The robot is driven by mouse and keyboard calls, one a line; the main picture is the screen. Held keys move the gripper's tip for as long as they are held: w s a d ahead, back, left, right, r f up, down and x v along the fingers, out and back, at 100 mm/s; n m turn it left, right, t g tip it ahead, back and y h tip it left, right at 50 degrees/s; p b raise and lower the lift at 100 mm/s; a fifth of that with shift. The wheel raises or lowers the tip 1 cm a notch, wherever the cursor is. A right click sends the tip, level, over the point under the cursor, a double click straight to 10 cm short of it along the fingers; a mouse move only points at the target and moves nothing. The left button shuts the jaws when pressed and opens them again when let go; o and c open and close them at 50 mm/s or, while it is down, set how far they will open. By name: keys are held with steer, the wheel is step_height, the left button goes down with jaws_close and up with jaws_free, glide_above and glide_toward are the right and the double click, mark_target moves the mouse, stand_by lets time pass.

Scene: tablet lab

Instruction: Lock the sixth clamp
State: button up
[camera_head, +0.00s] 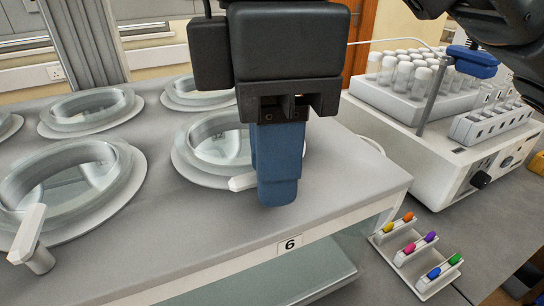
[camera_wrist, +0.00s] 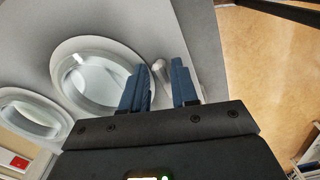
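The sixth clamp's white handle (camera_head: 242,182) pokes out to the left of my gripper (camera_head: 277,195), beside the round glass-lidded vessel (camera_head: 205,148) above the "6" label (camera_head: 290,244). The rest of the handle is hidden behind my blue fingers. In the wrist view, my gripper (camera_wrist: 159,70) is open, with its two blue fingers apart. The pale handle (camera_wrist: 160,72) shows in the gap between them, beside the round vessel's rim (camera_wrist: 65,55). I cannot tell whether either finger touches the handle.
Another white clamp handle (camera_head: 29,232) stands at the front left by a neighbouring vessel (camera_head: 62,187). More round vessels sit behind. To the right are a white machine with vials (camera_head: 400,82) and a rack of coloured pieces (camera_head: 417,252). The grey bench's front edge lies close.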

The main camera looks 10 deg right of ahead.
steer(key=shift+f, duration=0.3)
jaws_close()
steer(key=shift+s+r+m+p, duration=0.1)
steer(key=shift+m+p, duration=0.2)
steer(key=shift+p, duration=0.15)
steer(key=m+p, duration=0.2)
steer(key=p, duration=0.1)
steer(key=shift+r+m, duration=0.15)
steer(key=shift+m, duration=0.25)
steer(key=m+p, duration=0.5)
steer(key=p, duration=0.1)
steer(key=shift+p, duration=0.35)
steer(key=m+p, duration=0.2)
steer(key=m, duration=0.2)
steer(key=shift+f, duration=0.2)
steer(key=shift+f+m, duration=0.15)
steer(key=shift+m, duration=2.05)
